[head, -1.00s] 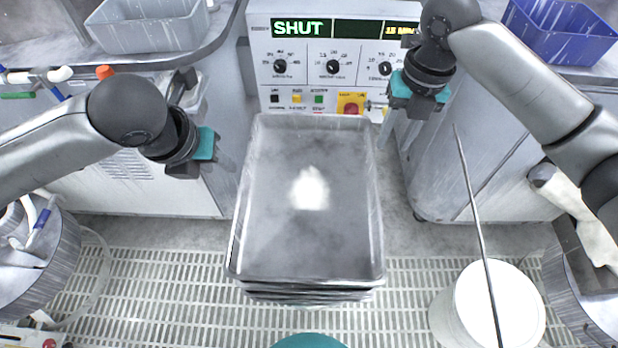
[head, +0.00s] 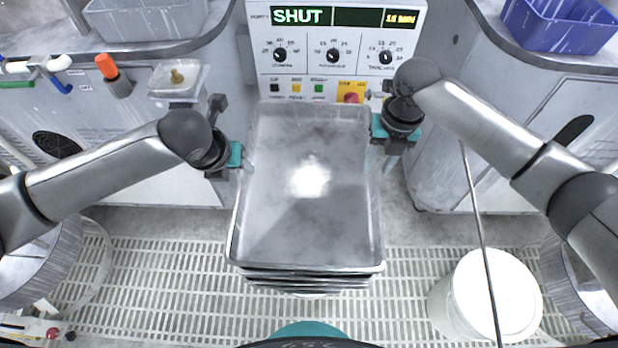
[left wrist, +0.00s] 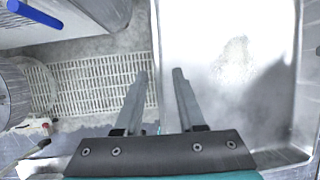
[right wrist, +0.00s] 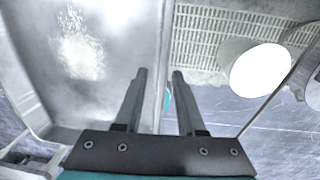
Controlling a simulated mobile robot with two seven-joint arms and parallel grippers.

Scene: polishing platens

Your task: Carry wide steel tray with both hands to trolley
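The wide steel tray (head: 310,215) sits level on top of a stack of similar trays in the middle of the head view, with a bright glare spot on its floor. My left gripper (head: 248,163) is at the tray's left rim, and my right gripper (head: 378,158) is at its right rim. In the left wrist view the left fingers (left wrist: 160,85) are apart, with the tray's wall between them. In the right wrist view the right fingers (right wrist: 159,85) are apart on either side of the other wall. I cannot make out a trolley.
A control panel (head: 335,50) reading SHUT stands right behind the tray. A white bucket (head: 485,300) with a thin rod across it stands at the right. A grey bin (head: 145,18) and a blue bin (head: 560,22) sit on the back counters. Grating (head: 180,250) covers the floor.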

